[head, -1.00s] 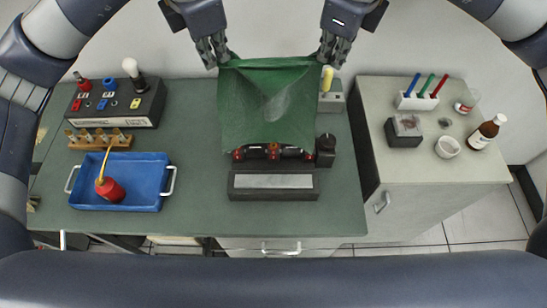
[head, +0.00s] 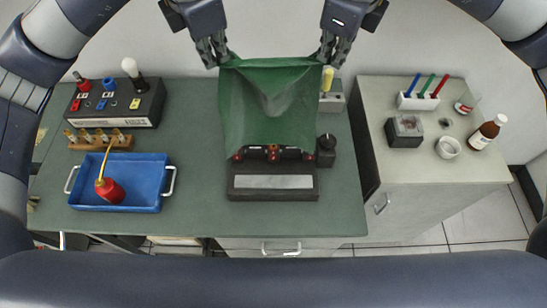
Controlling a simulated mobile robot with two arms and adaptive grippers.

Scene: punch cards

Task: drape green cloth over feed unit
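The green cloth (head: 270,115) hangs between my two grippers, sagging in the middle. It covers the back and most of the dark feed unit (head: 273,184), whose front part with a pale grey plate stays bare. Small red and orange parts show along the cloth's lower edge. My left gripper (head: 222,62) is at the cloth's back left corner and my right gripper (head: 324,62) is at its back right corner. Both appear closed on the cloth corners. What lies under the cloth is hidden.
Left on the green bench (head: 200,185) are a black switch box (head: 115,105), a wooden rack (head: 100,140) and a blue tray (head: 146,180) with a red oil can (head: 110,190). A dark knobbed block (head: 326,152) stands right of the unit. A grey cabinet (head: 400,165) holds pens and bottles.

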